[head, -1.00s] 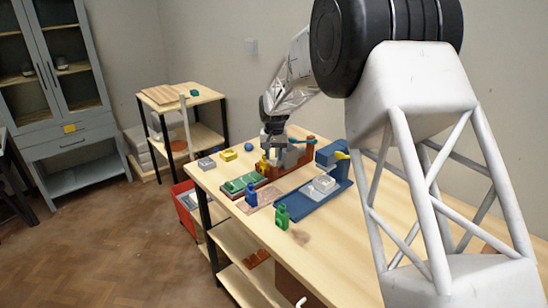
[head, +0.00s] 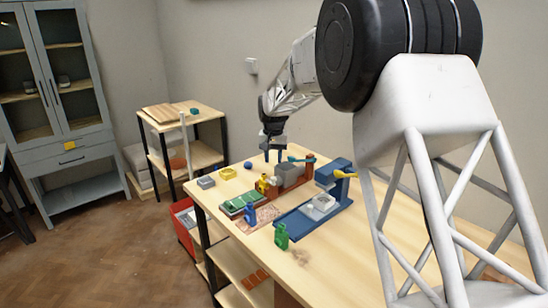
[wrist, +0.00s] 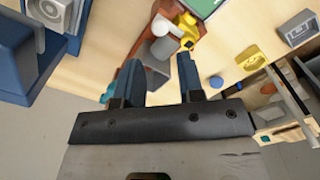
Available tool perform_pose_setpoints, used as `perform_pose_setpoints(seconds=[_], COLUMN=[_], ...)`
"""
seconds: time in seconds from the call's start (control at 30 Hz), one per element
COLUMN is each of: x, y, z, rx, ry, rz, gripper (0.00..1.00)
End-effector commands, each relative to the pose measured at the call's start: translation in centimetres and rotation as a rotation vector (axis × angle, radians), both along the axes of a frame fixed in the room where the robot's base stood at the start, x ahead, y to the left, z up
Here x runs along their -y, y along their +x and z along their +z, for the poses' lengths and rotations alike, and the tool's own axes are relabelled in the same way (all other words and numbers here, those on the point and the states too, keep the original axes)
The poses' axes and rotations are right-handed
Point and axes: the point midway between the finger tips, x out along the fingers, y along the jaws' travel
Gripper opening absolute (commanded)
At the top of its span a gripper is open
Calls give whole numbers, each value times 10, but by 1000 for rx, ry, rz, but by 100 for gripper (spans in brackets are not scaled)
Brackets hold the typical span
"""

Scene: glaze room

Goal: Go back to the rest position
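My gripper (head: 274,154) hangs with its fingers pointing down, above the back of the wooden workbench (head: 345,250). In the wrist view my gripper's two dark blue fingers (wrist: 160,75) stand well apart with nothing held between them.
A blue stand (head: 328,200) with a yellow-tipped part is right of the rack.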

Motion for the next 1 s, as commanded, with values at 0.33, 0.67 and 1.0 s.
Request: perform_pose_setpoints(seconds=[0.33,0.67,1.0], x=[17,65,116], y=[-19,-82,-163], z=[18,62,98], rx=[10,40,75], ry=[2,8,11], rz=[-2,-8,-13], gripper=[35,35,35])
